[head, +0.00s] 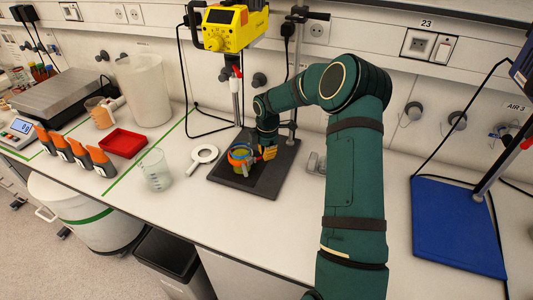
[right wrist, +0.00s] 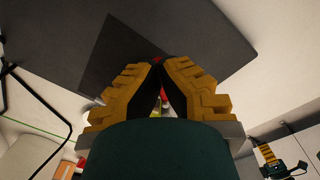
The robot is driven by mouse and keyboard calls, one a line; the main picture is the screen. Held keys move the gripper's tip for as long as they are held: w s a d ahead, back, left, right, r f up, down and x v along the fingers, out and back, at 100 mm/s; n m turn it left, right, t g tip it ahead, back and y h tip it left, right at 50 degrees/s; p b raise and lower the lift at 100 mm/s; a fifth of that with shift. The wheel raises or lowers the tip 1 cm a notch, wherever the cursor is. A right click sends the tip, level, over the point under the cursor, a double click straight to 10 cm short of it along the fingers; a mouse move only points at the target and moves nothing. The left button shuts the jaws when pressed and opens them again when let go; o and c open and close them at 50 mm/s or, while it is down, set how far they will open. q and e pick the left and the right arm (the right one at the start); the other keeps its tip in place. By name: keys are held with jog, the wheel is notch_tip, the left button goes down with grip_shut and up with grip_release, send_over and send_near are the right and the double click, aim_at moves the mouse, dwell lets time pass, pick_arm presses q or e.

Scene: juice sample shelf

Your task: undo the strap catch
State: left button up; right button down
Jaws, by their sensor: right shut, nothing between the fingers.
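A small round vessel (head: 239,157) with orange and blue bands around it stands on the dark base plate (head: 225,176) of a stand. The strap catch itself is too small to make out in the head view. My right gripper (head: 268,154) has yellow fingers and is at the right side of the vessel; I cannot tell whether it touches. The vessel is mostly hidden there.
A yellow device (head: 232,27) is on the stand behind the vessel. A white ring-shaped tool (head: 203,155), a clear beaker (head: 154,170) and a red tray (head: 122,143) are to the left. A blue plate (head: 455,222) lies at the right.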

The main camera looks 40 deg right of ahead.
jog(key=shift+s+f, duration=0.1)
jog(key=shift+f, duration=0.05)
jog(key=shift+s+a+m+b, duration=0.15)
jog(key=shift+s+m+b, duration=0.1)
jog(key=shift+m, duration=0.55)
jog(key=shift+s+a+m+b, duration=0.15)
jog(key=shift+s+m, duration=0.1)
jog(key=shift+m, duration=0.55)
jog(key=shift+f, duration=0.1)
jog(key=c, duration=1)
grip_release()
jog(key=shift+c, duration=0.2)
jog(key=shift+w, duration=0.1)
notch_tip(320, 180, up, 12)
jog(key=shift+s, duration=0.25)
jog(key=shift+a, duration=0.15)
